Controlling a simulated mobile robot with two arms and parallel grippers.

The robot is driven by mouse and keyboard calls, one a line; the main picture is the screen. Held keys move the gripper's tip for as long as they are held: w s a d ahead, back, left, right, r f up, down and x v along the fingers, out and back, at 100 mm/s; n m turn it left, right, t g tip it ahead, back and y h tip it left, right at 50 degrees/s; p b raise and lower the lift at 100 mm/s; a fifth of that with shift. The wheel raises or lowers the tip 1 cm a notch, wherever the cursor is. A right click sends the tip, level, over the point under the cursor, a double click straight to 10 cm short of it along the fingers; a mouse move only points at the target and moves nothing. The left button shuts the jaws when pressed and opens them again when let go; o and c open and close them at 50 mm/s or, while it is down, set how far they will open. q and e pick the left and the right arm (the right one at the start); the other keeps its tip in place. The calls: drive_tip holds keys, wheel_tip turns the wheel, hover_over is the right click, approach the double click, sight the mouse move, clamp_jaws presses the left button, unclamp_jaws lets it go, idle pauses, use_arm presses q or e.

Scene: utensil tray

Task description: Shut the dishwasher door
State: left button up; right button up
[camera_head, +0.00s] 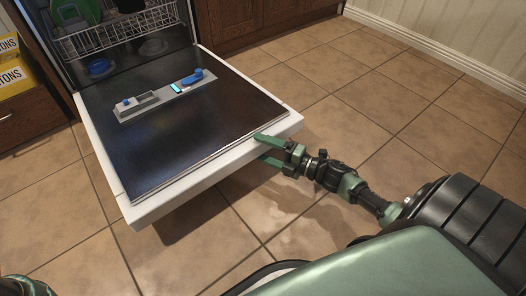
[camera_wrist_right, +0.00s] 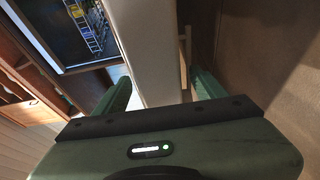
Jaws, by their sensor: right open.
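The dishwasher door (camera_head: 190,120) is folded down open, dark inside with a white rim. My right gripper (camera_head: 262,149) is at the door's right front corner, one finger above the edge and the other below it. In the right wrist view the white door edge (camera_wrist_right: 155,60) passes between the open fingers (camera_wrist_right: 158,95); I cannot tell whether they touch it. At the lower left corner a small green part of my left arm shows, but its gripper does not.
The dishwasher's wire rack (camera_head: 115,28) holds dishes, with a green plate (camera_head: 75,11) at the back. Yellow boxes (camera_head: 12,68) stand on a wooden drawer unit (camera_head: 30,115) at left. Tiled floor is clear right of the door, up to the cabinets (camera_head: 250,15) and wall.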

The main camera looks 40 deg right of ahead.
drive_tip(key=shift+w, duration=0.1)
clamp_jaws()
